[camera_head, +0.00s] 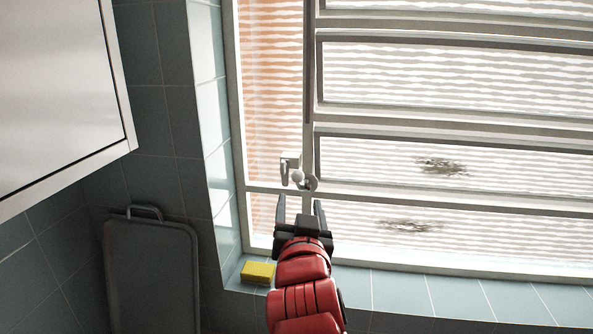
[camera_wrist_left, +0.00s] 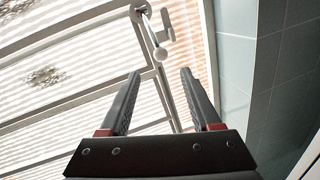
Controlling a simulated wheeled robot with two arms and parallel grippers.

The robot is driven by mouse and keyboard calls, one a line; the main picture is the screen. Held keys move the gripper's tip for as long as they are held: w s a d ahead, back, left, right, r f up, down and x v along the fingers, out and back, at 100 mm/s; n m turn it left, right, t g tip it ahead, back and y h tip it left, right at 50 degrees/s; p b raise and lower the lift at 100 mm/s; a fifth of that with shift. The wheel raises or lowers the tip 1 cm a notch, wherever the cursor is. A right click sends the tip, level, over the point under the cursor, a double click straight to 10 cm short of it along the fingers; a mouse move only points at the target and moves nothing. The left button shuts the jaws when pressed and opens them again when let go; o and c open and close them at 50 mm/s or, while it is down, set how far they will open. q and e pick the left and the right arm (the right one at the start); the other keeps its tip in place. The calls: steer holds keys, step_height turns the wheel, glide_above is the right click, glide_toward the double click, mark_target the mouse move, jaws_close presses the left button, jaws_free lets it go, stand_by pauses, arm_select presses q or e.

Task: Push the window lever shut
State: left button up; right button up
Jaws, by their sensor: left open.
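The window lever (camera_head: 297,175) is a small pale handle on the window's upright frame bar, left of centre in the head view. In the left wrist view the lever (camera_wrist_left: 150,35) is a thin rod ending in a round whitish knob, running from a mount at the top down toward the gap between my fingers. My left gripper (camera_head: 300,203) is open and empty, just below the lever in the head view. In the left wrist view its fingertips (camera_wrist_left: 160,75) lie on either side below the knob, apart from it. My right gripper is out of view.
The window (camera_head: 450,75) has several horizontal bars. A yellow sponge (camera_head: 258,271) lies on the tiled sill (camera_head: 400,292), left of my arm. A dark board with a handle (camera_head: 150,275) leans against the wall at lower left. A metal cabinet (camera_head: 55,85) juts out at upper left.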

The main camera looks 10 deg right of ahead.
mark_target(297, 179)
arm_select(q)
steer(key=w+p, duration=0.1)
steer(key=w, duration=0.2)
steer(key=w+d+p, duration=0.1)
steer(key=w, duration=0.3)
steer(key=w+d+p, duration=0.1)
steer(key=w+p, duration=0.1)
steer(key=w, duration=0.2)
steer(key=shift+r, duration=0.15)
steer(key=shift+w+d, duration=0.1)
steer(key=shift+w, duration=0.45)
steer(key=shift+c, duration=0.2)
jaws_close()
stand_by(0.4)
